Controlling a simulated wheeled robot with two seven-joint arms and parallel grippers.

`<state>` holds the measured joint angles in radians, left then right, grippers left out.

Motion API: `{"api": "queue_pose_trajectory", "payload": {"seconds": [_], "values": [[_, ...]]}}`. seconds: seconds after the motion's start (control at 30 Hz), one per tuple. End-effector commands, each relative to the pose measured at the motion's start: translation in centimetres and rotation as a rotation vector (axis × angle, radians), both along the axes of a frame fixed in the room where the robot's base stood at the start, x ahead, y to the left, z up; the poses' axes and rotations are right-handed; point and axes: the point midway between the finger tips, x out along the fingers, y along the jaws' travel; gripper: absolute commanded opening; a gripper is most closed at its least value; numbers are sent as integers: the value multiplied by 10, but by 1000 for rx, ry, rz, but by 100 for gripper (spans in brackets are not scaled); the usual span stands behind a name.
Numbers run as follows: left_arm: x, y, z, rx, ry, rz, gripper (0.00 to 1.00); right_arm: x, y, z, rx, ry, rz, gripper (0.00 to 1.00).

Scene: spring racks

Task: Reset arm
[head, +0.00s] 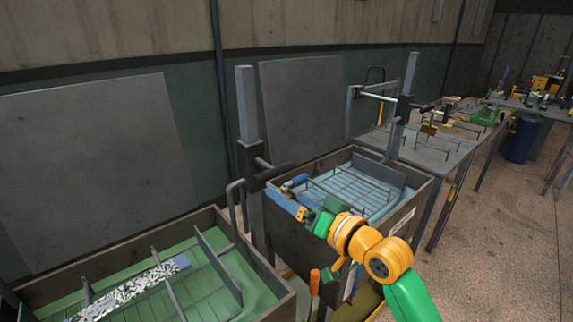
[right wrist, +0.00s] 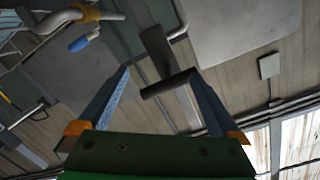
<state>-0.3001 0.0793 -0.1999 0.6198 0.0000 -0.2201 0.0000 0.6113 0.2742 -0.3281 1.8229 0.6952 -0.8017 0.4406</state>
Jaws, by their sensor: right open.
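My right arm, orange and green, comes in from the lower right of the head view. Its right gripper (head: 282,202) is over the near left rim of the right tank (head: 402,218), with a long blue finger pointing left toward the dark post (head: 248,105). In the right wrist view the two blue fingers of the right gripper (right wrist: 160,78) are spread wide with nothing held between them. A dark crossbar handle (right wrist: 168,83) shows beyond the gap, apparently on the post. My left gripper is not in view.
The left tank (head: 284,306) has green liquid, a wire rack and a speckled strip (head: 125,288). The right tank holds a wire rack (head: 352,190) in bluish liquid; a blue-handled item (head: 295,180) lies at its left. A table (head: 430,158) stands behind.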

Motion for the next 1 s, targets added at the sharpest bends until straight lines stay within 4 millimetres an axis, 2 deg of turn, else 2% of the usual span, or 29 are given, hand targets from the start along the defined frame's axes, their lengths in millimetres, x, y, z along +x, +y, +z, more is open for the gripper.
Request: {"api": "queue_pose_trajectory", "payload": {"seconds": [0.03,0.07,0.1,0.13,0.2,0.3,0.4,0.5,0.73,0.83,1.0], "values": [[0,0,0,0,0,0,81,-12,-1,-36,-60,58,-7,99],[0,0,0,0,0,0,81,-23,-4,-63,-116,101,-14,99],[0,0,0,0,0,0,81,-41,-10,-98,-194,165,-25,99],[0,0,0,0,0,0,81,-56,-15,-123,-254,211,-32,99],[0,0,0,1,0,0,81,-90,-30,-170,-375,314,-45,99],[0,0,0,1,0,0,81,-136,-50,-215,-513,442,-55,99],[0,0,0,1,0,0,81,-179,-69,-246,-621,556,-57,99],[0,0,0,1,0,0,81,-219,-88,-267,-714,662,-57,99],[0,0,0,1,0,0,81,-308,-126,-292,-893,896,-40,99],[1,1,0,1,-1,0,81,-298,-124,-325,-892,905,-29,99],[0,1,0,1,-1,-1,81,-300,-122,-382,-898,935,-8,99]]}}
